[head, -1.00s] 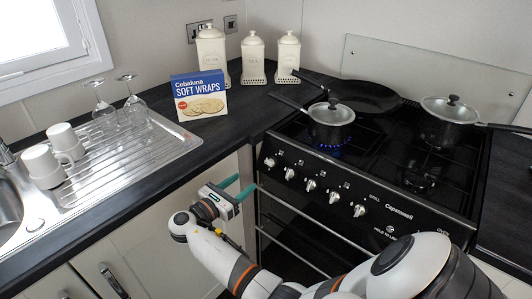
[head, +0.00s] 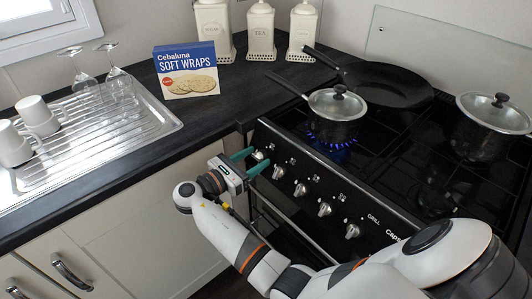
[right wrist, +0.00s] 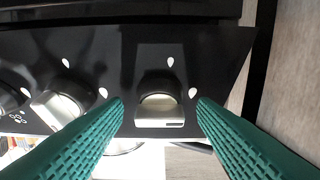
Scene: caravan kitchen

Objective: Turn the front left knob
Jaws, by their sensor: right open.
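The stove's front panel carries a row of silver knobs. The leftmost knob (head: 258,155) is at the panel's left end, and the second knob (head: 278,172) is to its right. My right gripper (head: 259,158) is open, its green fingers reaching the leftmost knob. In the right wrist view, that end knob (right wrist: 160,108) sits between the spread fingers (right wrist: 160,106), with a gap on each side; another knob (right wrist: 62,103) is to the left. Whether a finger touches the knob cannot be told. My left gripper is not in view.
A lidded pot (head: 334,118) stands over a lit blue flame (head: 330,141) behind the panel. A frying pan (head: 388,86) and another lidded pot (head: 492,128) are on the hob. The dark worktop edge (head: 120,180) runs left of my right gripper.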

